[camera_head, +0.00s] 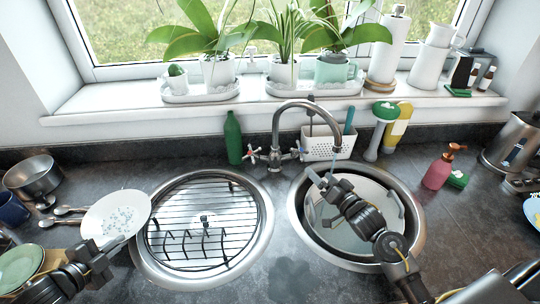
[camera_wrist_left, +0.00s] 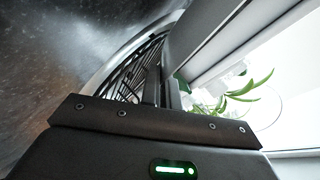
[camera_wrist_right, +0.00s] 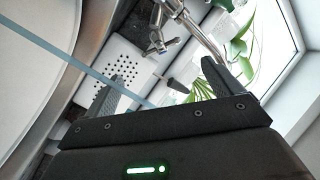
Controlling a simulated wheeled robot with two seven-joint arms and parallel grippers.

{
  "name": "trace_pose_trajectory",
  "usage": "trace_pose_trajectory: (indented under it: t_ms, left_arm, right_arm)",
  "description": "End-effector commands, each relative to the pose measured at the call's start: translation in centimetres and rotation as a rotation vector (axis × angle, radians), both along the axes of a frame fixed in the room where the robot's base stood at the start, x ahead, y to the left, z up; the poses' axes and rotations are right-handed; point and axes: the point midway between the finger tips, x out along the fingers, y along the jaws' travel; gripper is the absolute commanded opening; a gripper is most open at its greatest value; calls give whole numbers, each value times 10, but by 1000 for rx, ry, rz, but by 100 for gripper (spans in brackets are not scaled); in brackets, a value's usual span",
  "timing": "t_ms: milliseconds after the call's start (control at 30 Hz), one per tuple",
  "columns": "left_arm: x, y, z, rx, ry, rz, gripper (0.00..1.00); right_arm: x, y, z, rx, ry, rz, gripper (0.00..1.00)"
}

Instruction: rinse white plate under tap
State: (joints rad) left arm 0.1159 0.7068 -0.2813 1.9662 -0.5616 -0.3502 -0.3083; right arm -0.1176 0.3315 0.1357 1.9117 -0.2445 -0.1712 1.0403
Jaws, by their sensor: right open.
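A white plate (camera_head: 115,215) with a faint blue pattern is held tilted left of the left sink in the head view. My left gripper (camera_head: 108,247) is at its near edge with its fingers close together on the rim. The chrome tap (camera_head: 277,120) arches up between the two sinks, with its spout on the right-sink side. My right gripper (camera_head: 322,183) is open and empty over the right sink (camera_head: 418,232), below the spout. In the right wrist view, a thin pale blue strip (camera_wrist_right: 75,60) crosses the picture; I cannot tell whether it is water.
The left sink (camera_head: 140,240) holds a wire rack (camera_head: 180,225). A green bottle (camera_head: 233,138), white caddy (camera_head: 318,147), dish brush (camera_head: 372,145) and pink soap bottle (camera_head: 437,170) stand around the sinks. A pot (camera_head: 33,178) and green plate (camera_head: 18,266) are at left. A kettle (camera_head: 510,145) is at right.

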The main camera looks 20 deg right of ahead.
Motion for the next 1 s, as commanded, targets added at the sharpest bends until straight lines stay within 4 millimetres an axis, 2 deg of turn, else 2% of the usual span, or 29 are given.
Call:
trace_pose_trajectory:
  t_ms: [300,500,700,1000]
  left_arm:
    - [0,1,17,0,-3,1,0]
    - [0,2,23,-1,-3,3,0]
    - [0,2,25,-1,-3,3,0]
    - [0,2,25,0,-3,4,0]
  right_arm:
    - [60,10,4,1,-2,1,91]
    - [92,16,3,0,-1,3,91]
    - [108,19,1,0,1,4,91]
    - [111,20,1,-1,-1,4,91]
